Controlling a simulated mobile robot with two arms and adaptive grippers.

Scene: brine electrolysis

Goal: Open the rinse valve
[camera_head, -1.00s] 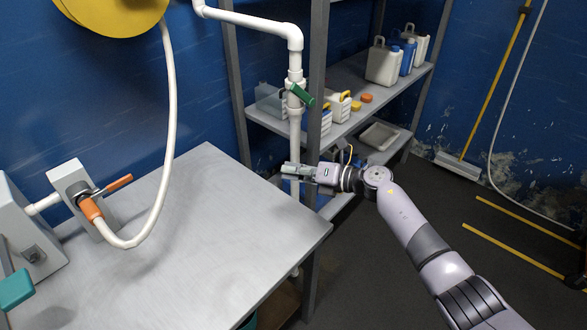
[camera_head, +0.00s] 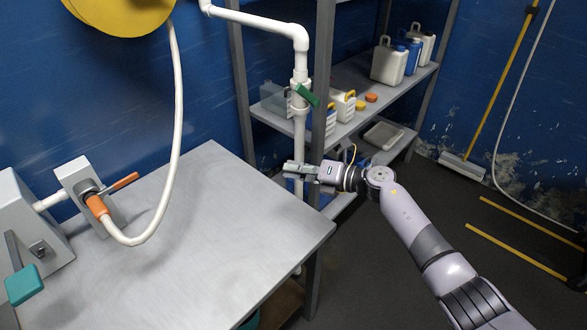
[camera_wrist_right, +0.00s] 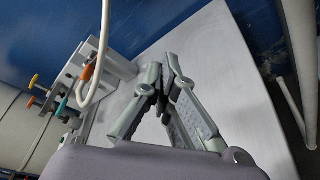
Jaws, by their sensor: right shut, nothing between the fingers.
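A valve with a green handle (camera_head: 308,95) sits on the white vertical pipe (camera_head: 300,150) behind the bench's far right corner. The handle slants down to the right, across the pipe. A second valve, with an orange lever (camera_head: 124,181), is on a grey block at the bench's left, joined to a white hose. No label shows which is the rinse valve. My right gripper (camera_head: 287,168) is shut and empty. It appears below the green handle, in front of the lower pipe, apart from the handle. In the right wrist view its fingers (camera_wrist_right: 163,80) meet above the bench. My left gripper is out of view.
The grey bench top (camera_head: 210,240) is mostly clear. A teal lever (camera_head: 24,284) is on the machine at lower left. A shelf rack (camera_head: 322,80) with jugs (camera_head: 388,62) stands behind the pipe. A yellow hose reel (camera_head: 120,20) hangs at top left.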

